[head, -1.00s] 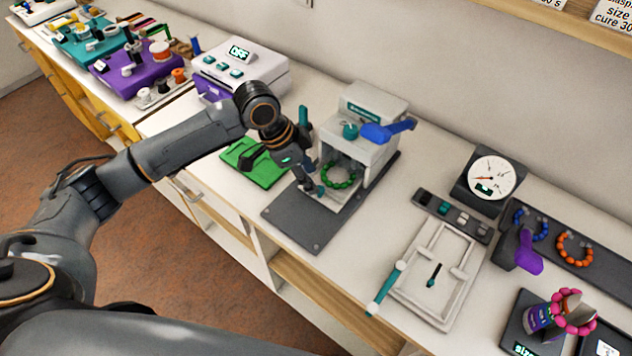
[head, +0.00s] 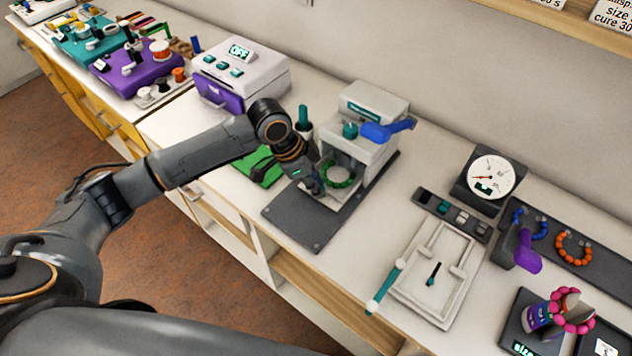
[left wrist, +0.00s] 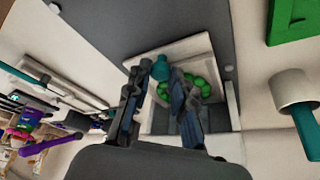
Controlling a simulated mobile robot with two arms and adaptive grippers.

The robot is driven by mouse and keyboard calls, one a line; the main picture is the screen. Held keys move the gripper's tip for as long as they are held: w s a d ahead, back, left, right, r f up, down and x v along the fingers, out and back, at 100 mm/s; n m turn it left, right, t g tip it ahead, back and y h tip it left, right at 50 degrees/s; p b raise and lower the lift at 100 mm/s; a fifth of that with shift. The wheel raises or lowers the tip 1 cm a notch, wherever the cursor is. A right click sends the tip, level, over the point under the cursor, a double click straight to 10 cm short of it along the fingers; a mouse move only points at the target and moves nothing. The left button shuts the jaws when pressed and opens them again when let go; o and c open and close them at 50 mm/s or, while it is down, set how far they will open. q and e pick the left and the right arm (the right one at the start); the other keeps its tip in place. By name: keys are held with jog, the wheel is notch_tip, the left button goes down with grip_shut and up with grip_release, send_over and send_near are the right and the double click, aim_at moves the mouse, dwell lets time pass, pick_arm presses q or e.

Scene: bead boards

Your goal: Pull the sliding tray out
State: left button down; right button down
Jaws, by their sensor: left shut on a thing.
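The light grey sliding tray (head: 345,202) sits low at the front of the press (head: 372,103), with a ring of green beads (head: 351,176) on it. In the left wrist view the pale tray (left wrist: 193,46) lies in front of my fingers, with the green beads (left wrist: 204,86) on it. My left gripper (head: 320,191) is at the tray's front left. In the left wrist view its fingers (left wrist: 157,79) are shut on the tray's teal knob (left wrist: 160,68). The fingers and wrist hide part of the tray's front. My right gripper is in neither view.
The press has a blue lever (head: 388,130) and stands on a dark base plate (head: 290,222). A green mat (head: 262,172) and a cup with a teal handle (head: 303,118) are close on its left. A white board (head: 440,275) and a gauge (head: 490,176) stand to the right.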

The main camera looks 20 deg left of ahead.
pick_arm(q)
jog(key=shift+s+a+r+p, duration=0.1)
jog(key=shift+s+p, duration=0.1)
jog(key=shift+p, duration=0.1)
jog(key=s+a+p, duration=0.1)
jog(key=s+p, duration=0.1)
jog(key=s, duration=0.1)
jog(key=s+a+p, duration=0.1)
jog(key=s+p, duration=0.1)
jog(key=s, duration=0.1)
jog(key=s+a+p, duration=0.1)
jog(key=s+p, duration=0.2)
jog(key=shift+s+a+r, duration=0.1)
jog(key=shift+s+a, duration=0.25)
jog(key=shift+s, duration=0.3)
jog(key=shift+f, duration=0.25)
jog(key=c, duration=1.2)
grip_release()
jog(key=shift+s, duration=0.1)
jog(key=shift+o, duration=0.2)
jog(key=shift+r, duration=0.1)
